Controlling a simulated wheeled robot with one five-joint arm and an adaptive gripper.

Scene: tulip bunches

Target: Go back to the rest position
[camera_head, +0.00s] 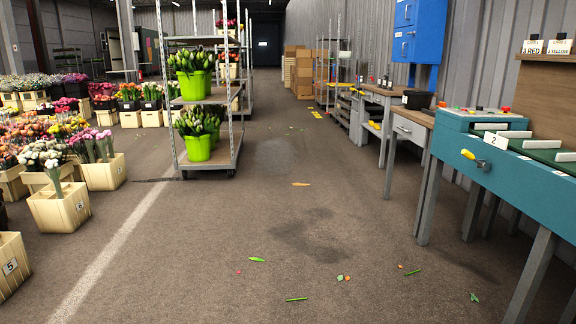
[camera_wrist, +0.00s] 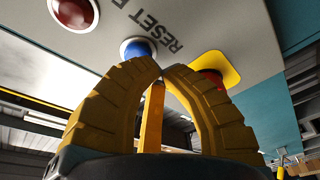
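My gripper (camera_wrist: 160,70) fills the middle of the wrist view. Its two ribbed yellow fingers curve inward and their tips meet or nearly meet. An orange-yellow bar (camera_wrist: 152,118) shows in the gap between the fingers; I cannot tell whether it is part of the gripper. A blue button (camera_wrist: 138,48) on a grey panel appears just beyond the fingertips, and whether they touch it is unclear. I cannot make out my gripper or arm in the head view.
The panel also has a dark red button (camera_wrist: 75,12) and a red button (camera_wrist: 212,76) on a yellow plate. A teal machine (camera_head: 520,190) stands at right. A wheeled rack (camera_head: 222,160) with tulips and flower crates (camera_head: 60,210) stand left. The middle floor is open, with scattered leaves.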

